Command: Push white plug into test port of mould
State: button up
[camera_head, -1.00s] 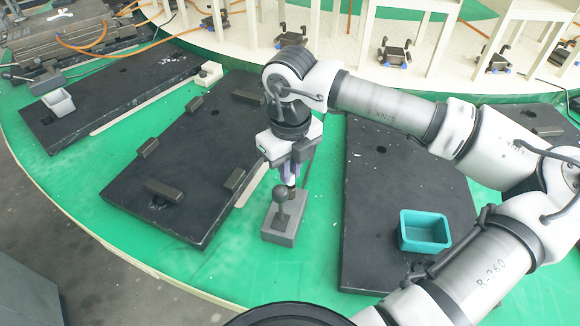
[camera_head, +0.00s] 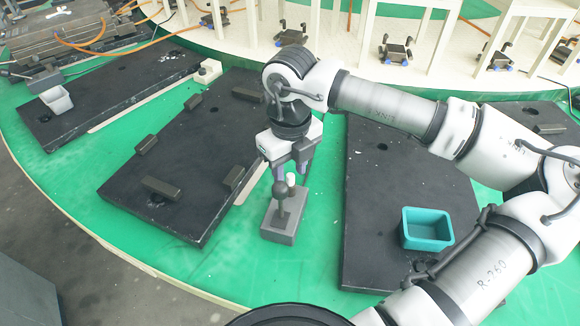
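A small grey block (camera_head: 281,228) stands on the green floor between two black slabs. A dark stem with a ball top (camera_head: 280,190) rises from it. The white plug (camera_head: 291,179) shows as a small pale rounded tip just right of the ball, above the block; its lower part is hidden by the stem. I cannot tell how deep it sits, or which part is the mould's test port. My gripper (camera_head: 290,171) points down over the block, with its fingers apart on either side of the white tip.
Black slabs with dark bars (camera_head: 162,189) lie left of the block. Another black slab (camera_head: 375,215) lies right, bearing a teal open bin (camera_head: 426,232). White table legs stand behind. Green floor in front of the block is clear.

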aim_at(290, 175)
notch_tip(290, 175, up, 14)
dwell(0.5)
jog(key=shift+f, duration=0.1)
